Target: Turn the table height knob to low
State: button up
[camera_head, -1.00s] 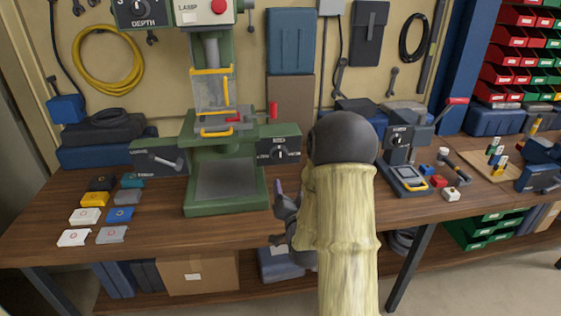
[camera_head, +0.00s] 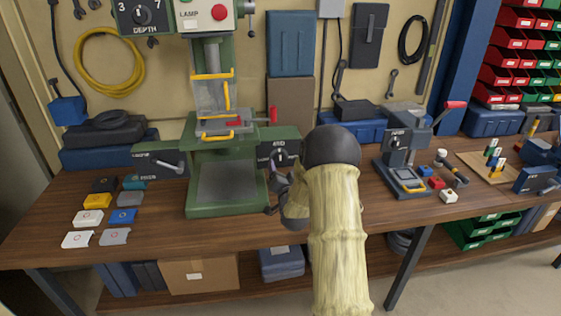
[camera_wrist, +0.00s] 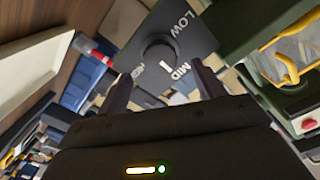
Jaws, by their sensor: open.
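The table height knob (camera_wrist: 160,54) is a dark round dial on a grey panel (camera_wrist: 192,38) marked LOW, MID and, partly hidden, a third word. Its white mark points toward MID. In the head view the knob (camera_head: 280,157) sits on the dark box on the right side of the green drill press (camera_head: 198,201). My gripper (camera_wrist: 165,82) is open and empty. Its two fingers stand on either side of the knob's line in the wrist view, short of the panel. In the head view my gripper (camera_head: 274,192) is just below and in front of the panel, partly hidden by my arm.
A lever panel (camera_head: 160,163) is on the press's left side. Coloured covers (camera_head: 97,201) lie at the left of the wooden table. A smaller grey machine with a red-handled lever (camera_head: 404,172) stands to the right, with small blocks (camera_head: 438,182) beside it.

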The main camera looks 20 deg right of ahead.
aim_at(280, 161)
jog(key=shift+p+x, duration=0.45)
jog(key=shift+x, duration=2.15)
jog(key=shift+c, duration=0.2)
jog(key=c, duration=0.9)
